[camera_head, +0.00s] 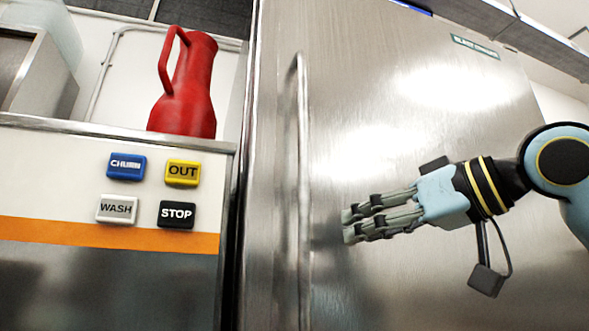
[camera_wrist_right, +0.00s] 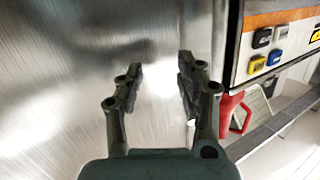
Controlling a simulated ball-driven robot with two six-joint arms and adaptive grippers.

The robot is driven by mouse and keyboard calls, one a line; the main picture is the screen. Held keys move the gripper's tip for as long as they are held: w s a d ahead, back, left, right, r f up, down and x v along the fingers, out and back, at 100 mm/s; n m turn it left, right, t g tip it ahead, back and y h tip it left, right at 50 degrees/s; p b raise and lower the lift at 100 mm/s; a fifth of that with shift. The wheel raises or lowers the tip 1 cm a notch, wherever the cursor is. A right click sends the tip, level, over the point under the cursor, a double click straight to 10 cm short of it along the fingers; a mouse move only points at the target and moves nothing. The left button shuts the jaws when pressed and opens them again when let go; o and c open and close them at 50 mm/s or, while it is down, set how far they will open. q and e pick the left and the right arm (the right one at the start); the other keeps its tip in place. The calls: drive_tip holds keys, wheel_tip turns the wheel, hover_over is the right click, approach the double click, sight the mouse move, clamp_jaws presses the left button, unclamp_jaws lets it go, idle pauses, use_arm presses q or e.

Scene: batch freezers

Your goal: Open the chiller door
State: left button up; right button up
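The chiller door (camera_head: 400,110) is a tall brushed-steel panel filling the middle and right of the head view, and it looks shut. Its handle (camera_head: 303,170) is a long upright steel bar near the door's left edge. My right gripper (camera_head: 349,224) is in front of the door, just right of the handle, fingers pointing left toward it. In the right wrist view its two fingers (camera_wrist_right: 158,72) stand apart with only steel surface seen between them. The gripper is open and empty; I cannot clearly make out the handle in that view. My left gripper is not in view.
Left of the door stands a machine with an orange stripe (camera_head: 110,235) and several buttons, including a black STOP button (camera_head: 177,215) and a yellow OUT button (camera_head: 183,173). A red jug (camera_head: 188,95) stands behind the machine's top edge. The space before the door looks clear.

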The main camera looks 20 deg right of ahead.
sight(307, 136)
drive_tip(key=s+a+r+n+y, duration=0.25)
drive_tip(key=s+r, duration=0.45)
drive_tip(key=r, duration=0.5)
drive_tip(key=p+x, duration=0.1)
drive_tip(key=x, duration=0.2)
drive_tip(key=p+x, duration=0.2)
drive_tip(key=x, duration=0.1)
drive_tip(key=r+p+x, duration=0.1)
drive_tip(key=x, duration=0.2)
drive_tip(key=shift+a, duration=0.2)
drive_tip(key=shift+w+a, duration=0.35)
drive_tip(key=shift+w, duration=0.15)
clamp_jaws()
